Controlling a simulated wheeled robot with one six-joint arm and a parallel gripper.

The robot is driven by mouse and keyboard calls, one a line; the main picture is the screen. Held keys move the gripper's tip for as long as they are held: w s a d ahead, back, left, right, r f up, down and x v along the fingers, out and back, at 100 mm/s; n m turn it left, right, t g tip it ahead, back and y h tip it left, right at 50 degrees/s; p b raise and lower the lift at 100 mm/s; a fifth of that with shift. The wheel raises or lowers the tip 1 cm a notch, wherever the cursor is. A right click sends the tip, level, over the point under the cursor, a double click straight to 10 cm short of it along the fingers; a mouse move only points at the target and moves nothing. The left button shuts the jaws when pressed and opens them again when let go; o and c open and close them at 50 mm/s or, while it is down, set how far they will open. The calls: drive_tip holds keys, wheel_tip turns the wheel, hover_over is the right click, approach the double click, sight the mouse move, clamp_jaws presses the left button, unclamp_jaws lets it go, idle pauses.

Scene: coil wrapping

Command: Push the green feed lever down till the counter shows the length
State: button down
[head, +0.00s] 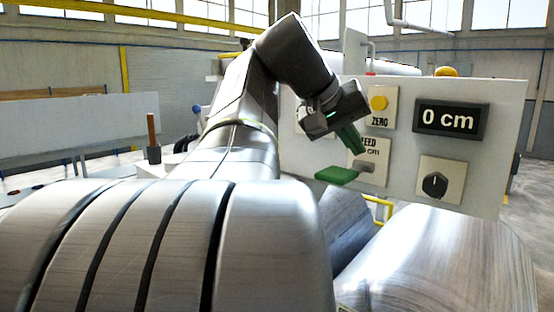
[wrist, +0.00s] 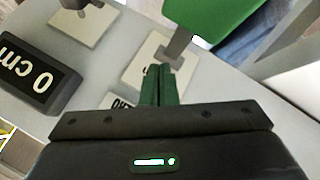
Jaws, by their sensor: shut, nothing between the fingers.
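The green feed lever (head: 336,175) sticks out from the feed plate on the white panel, on a short grey arm. In the wrist view its wide green paddle (wrist: 208,18) is at the top, cut by the frame edge. The counter (head: 449,119) is a dark display reading "0 cm"; it also shows rotated in the wrist view (wrist: 40,78). My gripper (head: 359,152) has dark green fingers, shut together and empty. They point down toward the panel, above the lever in the head view. In the wrist view the fingertips (wrist: 158,68) look apart from the paddle.
The panel (head: 510,130) also bears a yellow ZERO button (head: 378,103) and a black knob (head: 434,185) below the counter. A large metal cylinder (head: 440,265) lies in front at lower right. My fingers partly cover the feed label.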

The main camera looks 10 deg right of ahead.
wheel_tip(320, 180, up, 5)
drive_tip(key=p, duration=0.5)
drive_tip(key=shift+w+d, duration=0.1)
drive_tip(key=shift+f, duration=0.1)
idle(0.4)
wheel_tip(320, 180, down, 3)
drive_tip(key=b, duration=0.3)
drive_tip(key=shift+b, duration=0.35)
drive_tip(key=shift+r+b, duration=0.3)
drive_tip(key=shift+r, duration=0.05)
wheel_tip(320, 180, up, 6)
drive_tip(key=p, duration=0.5)
drive_tip(key=shift+w+d, duration=0.1)
